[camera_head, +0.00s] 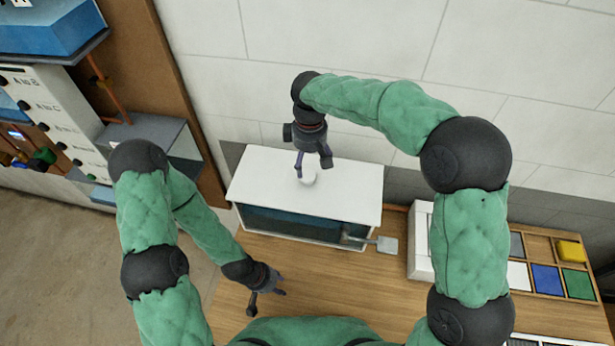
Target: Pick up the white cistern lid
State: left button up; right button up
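The white cistern lid (350,190) lies flat on top of a tank with a dark blue front, against the tiled wall. It has a round white knob (308,178) near its middle. My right gripper (313,169) points down at the knob from above, with its fingers spread; the knob shows just below and between them. Whether a finger touches the knob cannot be told. My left gripper (268,300) is low over the wooden bench, in front of the tank's left end, with its fingers apart and nothing between them.
A lever with a pale plate (387,244) sticks out at the tank's front right. A white box (421,240) stands right of it, then a divided tray with coloured blocks (546,279). A wall panel with labelled knobs (45,115) is at left. The wooden bench front (330,290) is mostly clear.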

aim_at(308, 174)
notch_tip(308, 174, down, 2)
jog(key=shift+w+f, duration=0.1)
jog(key=shift+f, duration=0.4)
jog(key=shift+w+a+f, duration=0.15)
jog(key=shift+f, duration=1)
jog(key=shift+w+a+f, duration=0.1)
jog(key=shift+f, duration=1)
grip_shut()
